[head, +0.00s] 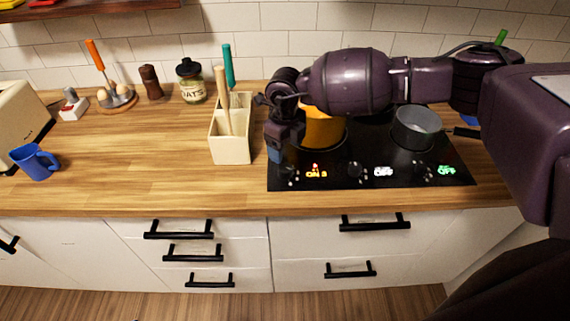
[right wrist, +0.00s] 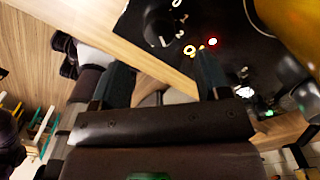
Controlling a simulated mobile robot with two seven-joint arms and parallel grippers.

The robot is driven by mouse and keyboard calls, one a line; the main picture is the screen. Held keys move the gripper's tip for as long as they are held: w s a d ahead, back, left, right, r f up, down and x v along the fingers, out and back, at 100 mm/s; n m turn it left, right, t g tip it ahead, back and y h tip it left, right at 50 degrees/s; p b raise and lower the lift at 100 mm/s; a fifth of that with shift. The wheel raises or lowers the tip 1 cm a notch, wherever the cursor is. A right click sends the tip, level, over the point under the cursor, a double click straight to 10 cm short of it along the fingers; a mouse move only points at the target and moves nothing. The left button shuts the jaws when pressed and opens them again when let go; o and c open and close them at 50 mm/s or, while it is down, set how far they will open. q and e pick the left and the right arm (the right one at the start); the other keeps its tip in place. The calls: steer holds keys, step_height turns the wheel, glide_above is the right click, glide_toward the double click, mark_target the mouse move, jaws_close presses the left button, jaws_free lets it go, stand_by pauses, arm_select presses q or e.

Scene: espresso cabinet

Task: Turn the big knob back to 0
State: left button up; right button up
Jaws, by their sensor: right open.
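A black knob (right wrist: 160,22) with white numbers around it is at the top of the right wrist view, beside a small red light. In the head view, dark knobs (head: 288,176) sit at the front left of the black cooktop (head: 400,180), next to an orange display (head: 316,172) that reads "ON 3". My right gripper (head: 277,152) hangs over the cooktop's left edge by these knobs. It also shows in the right wrist view (right wrist: 165,70), fingers apart, with no knob between them. Which way the knob points is unclear. My left gripper is not in view.
A yellow-orange pot (head: 325,130) stands close behind my right gripper, and a grey pot (head: 415,128) stands at the right. A cream utensil holder (head: 231,148) is just left of the cooktop.

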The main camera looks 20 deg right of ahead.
mark_target(285, 167)
step_height(285, 167, down, 6)
steer(key=shift+r+p, duration=0.2)
steer(key=shift+p, duration=0.1)
steer(key=shift+f, duration=0.9)
steer(key=c, duration=0.9)
